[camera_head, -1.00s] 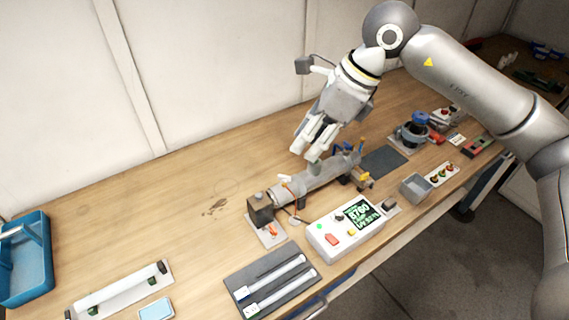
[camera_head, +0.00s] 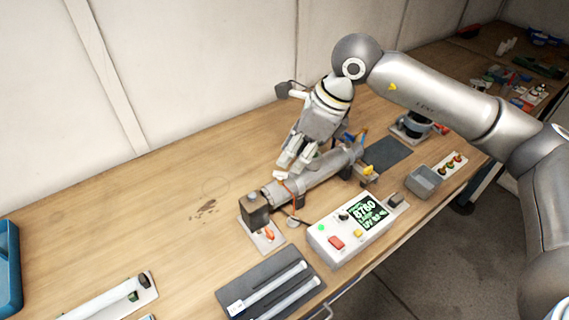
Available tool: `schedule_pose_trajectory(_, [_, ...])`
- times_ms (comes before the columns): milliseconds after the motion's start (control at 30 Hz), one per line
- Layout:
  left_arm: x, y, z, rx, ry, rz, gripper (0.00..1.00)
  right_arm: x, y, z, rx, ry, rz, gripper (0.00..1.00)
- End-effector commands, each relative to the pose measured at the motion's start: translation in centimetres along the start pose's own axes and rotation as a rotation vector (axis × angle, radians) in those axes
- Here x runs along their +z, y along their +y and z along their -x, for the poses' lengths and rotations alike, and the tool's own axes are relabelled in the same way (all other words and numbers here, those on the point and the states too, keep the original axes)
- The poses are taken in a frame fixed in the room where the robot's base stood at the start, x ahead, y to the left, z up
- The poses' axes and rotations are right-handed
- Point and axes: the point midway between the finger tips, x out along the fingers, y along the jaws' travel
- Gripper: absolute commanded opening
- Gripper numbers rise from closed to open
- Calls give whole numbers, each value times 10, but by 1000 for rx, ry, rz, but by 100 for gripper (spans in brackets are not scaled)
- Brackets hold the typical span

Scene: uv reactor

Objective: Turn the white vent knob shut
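The grey reactor cylinder (camera_head: 318,173) lies along the bench between end mounts. A small white part (camera_head: 280,175), possibly the vent knob, shows on top near its left end, close to an orange tube. It is too small to identify surely. My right gripper (camera_head: 292,164) points down just above the cylinder, with its fingertips close to this white part. I cannot tell whether the fingertips touch anything or how far apart they are. They hide part of the cylinder's top. My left gripper is out of view.
A white control box (camera_head: 325,250) with a lit green display stands in front of the cylinder. A dark tray (camera_head: 235,294) with white tubes lies front left. A grey open bin (camera_head: 424,182) and a dark mat (camera_head: 388,156) are to the right.

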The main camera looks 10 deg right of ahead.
Motion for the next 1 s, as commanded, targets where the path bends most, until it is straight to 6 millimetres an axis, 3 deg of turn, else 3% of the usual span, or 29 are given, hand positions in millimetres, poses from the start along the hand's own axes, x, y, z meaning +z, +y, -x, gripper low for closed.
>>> schedule_pose_trajectory(300, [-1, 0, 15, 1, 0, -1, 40, 1, 0, -47, 2, 1, 0, 29])
schedule_pose_trajectory(700, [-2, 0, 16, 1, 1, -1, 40, 0, 0, -56, 0, 0, 0, 29])
schedule_pose_trajectory(933, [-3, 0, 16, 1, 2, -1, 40, 0, 0, -56, 0, 0, 0, 0])
schedule_pose_trajectory(1000, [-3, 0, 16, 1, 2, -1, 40, 0, 0, -56, 0, 0, 0, 0])
